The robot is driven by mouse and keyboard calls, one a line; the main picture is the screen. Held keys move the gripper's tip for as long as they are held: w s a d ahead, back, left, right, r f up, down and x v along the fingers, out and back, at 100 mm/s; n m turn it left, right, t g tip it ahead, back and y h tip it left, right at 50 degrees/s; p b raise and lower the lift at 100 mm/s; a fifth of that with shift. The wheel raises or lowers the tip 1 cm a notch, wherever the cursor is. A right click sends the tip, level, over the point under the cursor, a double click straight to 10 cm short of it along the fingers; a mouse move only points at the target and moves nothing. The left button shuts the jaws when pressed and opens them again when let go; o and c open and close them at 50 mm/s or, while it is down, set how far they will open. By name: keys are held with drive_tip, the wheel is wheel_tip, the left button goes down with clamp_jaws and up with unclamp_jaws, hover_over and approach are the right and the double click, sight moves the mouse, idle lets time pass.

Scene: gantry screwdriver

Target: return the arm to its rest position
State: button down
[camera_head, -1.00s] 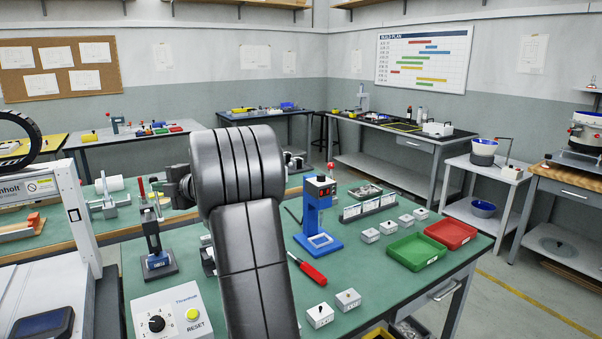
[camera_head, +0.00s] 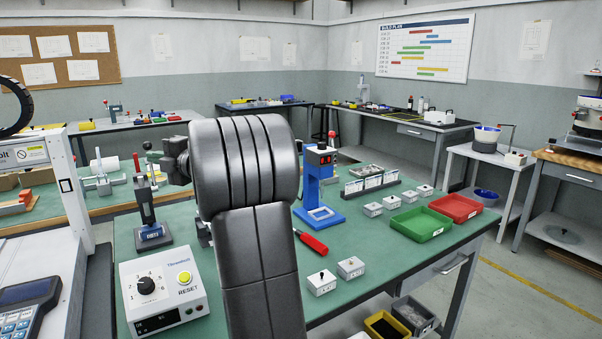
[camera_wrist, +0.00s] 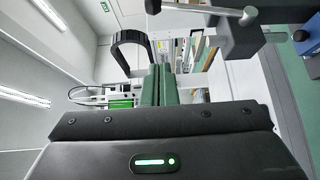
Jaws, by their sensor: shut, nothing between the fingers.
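My arm (camera_head: 255,230) stands upright in the middle of the head view, a thick dark grey link with a ribbed rounded top. It hides part of the green bench behind it. My gripper (camera_wrist: 159,72) shows in the wrist view as two green fingers, side by side and shut, with nothing between them. In the head view the gripper cannot be made out clearly. In the wrist view a grey metal lever (camera_wrist: 205,14) and a dark block lie at the upper right, close to the fingers in the picture. Their distance cannot be told.
The green bench (camera_head: 370,260) holds a blue press (camera_head: 319,185), a control box with RESET button (camera_head: 162,293), a red-handled screwdriver (camera_head: 312,243), a green tray (camera_head: 420,224), a red tray (camera_head: 456,208) and small grey boxes. A black arch (camera_wrist: 131,45) is beyond the fingers.

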drive_tip(key=b, duration=0.1)
drive_tip(key=f+b, duration=0.1)
drive_tip(key=b, duration=0.1)
drive_tip(key=shift+s+d+n+y+b, duration=0.2)
drive_tip(key=shift+s+n+y+b, duration=0.1)
drive_tip(key=shift+s, duration=0.1)
drive_tip(key=shift+s+d+r, duration=0.1)
drive_tip(key=shift+b, duration=0.35)
